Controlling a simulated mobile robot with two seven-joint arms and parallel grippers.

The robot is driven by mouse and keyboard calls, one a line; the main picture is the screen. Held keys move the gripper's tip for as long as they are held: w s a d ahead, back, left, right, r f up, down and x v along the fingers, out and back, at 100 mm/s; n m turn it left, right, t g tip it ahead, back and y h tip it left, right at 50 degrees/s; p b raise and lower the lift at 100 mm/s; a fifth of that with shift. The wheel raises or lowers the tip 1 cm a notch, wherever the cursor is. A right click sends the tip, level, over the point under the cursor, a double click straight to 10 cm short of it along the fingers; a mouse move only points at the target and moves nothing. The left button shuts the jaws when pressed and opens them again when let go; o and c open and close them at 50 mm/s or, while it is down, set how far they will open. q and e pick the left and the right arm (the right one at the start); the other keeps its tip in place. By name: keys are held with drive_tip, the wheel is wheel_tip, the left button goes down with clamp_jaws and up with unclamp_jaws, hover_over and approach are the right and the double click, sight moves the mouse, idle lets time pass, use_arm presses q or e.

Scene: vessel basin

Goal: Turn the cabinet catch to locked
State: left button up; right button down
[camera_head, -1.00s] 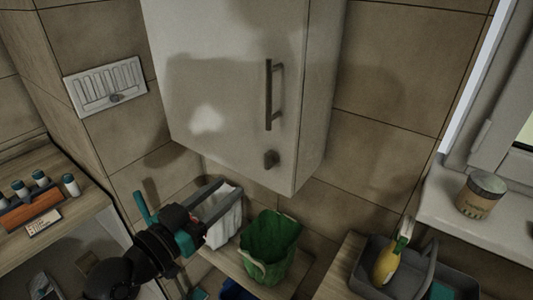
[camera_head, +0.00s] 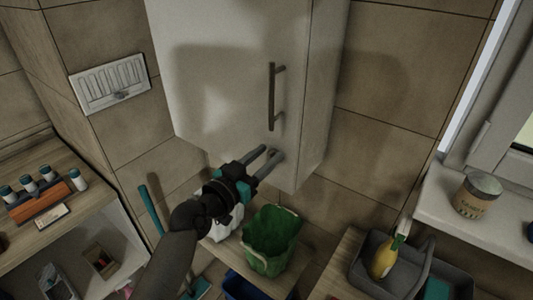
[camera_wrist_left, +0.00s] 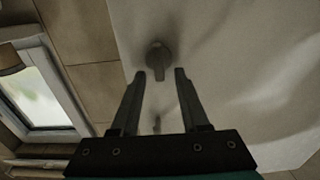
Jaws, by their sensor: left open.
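The white wall cabinet (camera_head: 225,75) has a dark vertical bar handle (camera_head: 273,97). The cabinet catch is a small dark knob (camera_head: 276,154) low on the door, below the handle, partly hidden by my fingers in the head view. In the left wrist view the catch (camera_wrist_left: 159,58) shows a round base with a tab pointing down. My left gripper (camera_head: 268,158) is open and points at the door, close to the catch. In the left wrist view its fingertips (camera_wrist_left: 160,74) lie on either side of the tab's lower end; I cannot tell whether they touch it. My right gripper is not in view.
Below the cabinet stand a green bin (camera_head: 272,245) and a white bin, partly hidden by my arm. A grey caddy (camera_head: 362,270) with a yellow bottle (camera_head: 388,258) is at lower right. A tin (camera_head: 477,194) stands on the window sill. A wall vent (camera_head: 110,84) is at left.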

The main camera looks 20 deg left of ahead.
use_arm(q)
drive_tip(key=shift+w, duration=0.2)
clamp_jaws()
drive_tip(key=shift+s+f, duration=0.1)
